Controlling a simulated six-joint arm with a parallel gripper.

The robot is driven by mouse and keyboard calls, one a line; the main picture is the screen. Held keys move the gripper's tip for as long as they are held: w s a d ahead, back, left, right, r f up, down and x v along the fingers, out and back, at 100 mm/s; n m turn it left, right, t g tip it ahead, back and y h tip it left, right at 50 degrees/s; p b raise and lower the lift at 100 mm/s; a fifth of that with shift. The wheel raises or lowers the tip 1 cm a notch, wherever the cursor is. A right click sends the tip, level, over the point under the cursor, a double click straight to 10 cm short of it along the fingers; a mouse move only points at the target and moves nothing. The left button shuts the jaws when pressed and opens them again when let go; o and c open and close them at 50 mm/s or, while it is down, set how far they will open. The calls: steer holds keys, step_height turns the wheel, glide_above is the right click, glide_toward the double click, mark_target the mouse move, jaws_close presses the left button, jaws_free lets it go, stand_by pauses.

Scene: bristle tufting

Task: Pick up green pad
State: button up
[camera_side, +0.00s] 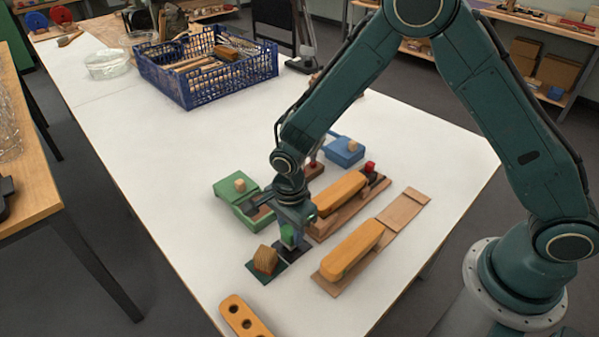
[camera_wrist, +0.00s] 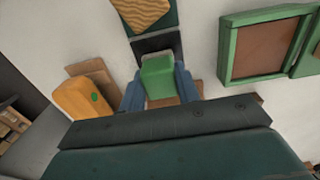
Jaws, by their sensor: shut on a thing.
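The green pad (camera_side: 288,234) is a small green block. In the wrist view the green pad (camera_wrist: 158,76) sits between the two blue fingers of my gripper (camera_wrist: 160,90). My gripper (camera_side: 291,236) points down and is shut on the pad, with a finger on each side. The pad is just over a dark plate (camera_side: 294,254), which also shows in the wrist view (camera_wrist: 155,43). I cannot tell whether the pad's underside touches anything.
A wooden block (camera_side: 265,260) stands on a dark green plate beside my gripper. An open green box (camera_side: 232,190) lies behind. Orange-yellow blocks on wooden boards (camera_side: 352,249) are to the right. A blue box (camera_side: 344,152) and blue crate (camera_side: 220,92) stand farther back.

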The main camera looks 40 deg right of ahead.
mark_target(287, 225)
step_height(287, 225, up, 18)
steer(key=shift+r, duration=0.2)
stand_by(0.4)
steer(key=shift+o, duration=1.1)
steer(key=shift+c, duration=0.7)
steer(key=w+f, duration=1)
steer(key=w, duration=0.2)
steer(key=shift+w+d+f, duration=0.25)
steer(key=shift+w+f, duration=0.05)
steer(key=shift+w, duration=0.05)
steer(key=shift+f, duration=0.2)
steer(key=shift+f, duration=2.75)
steer(key=shift+s+f, duration=0.1)
steer(key=shift+f, duration=0.6)
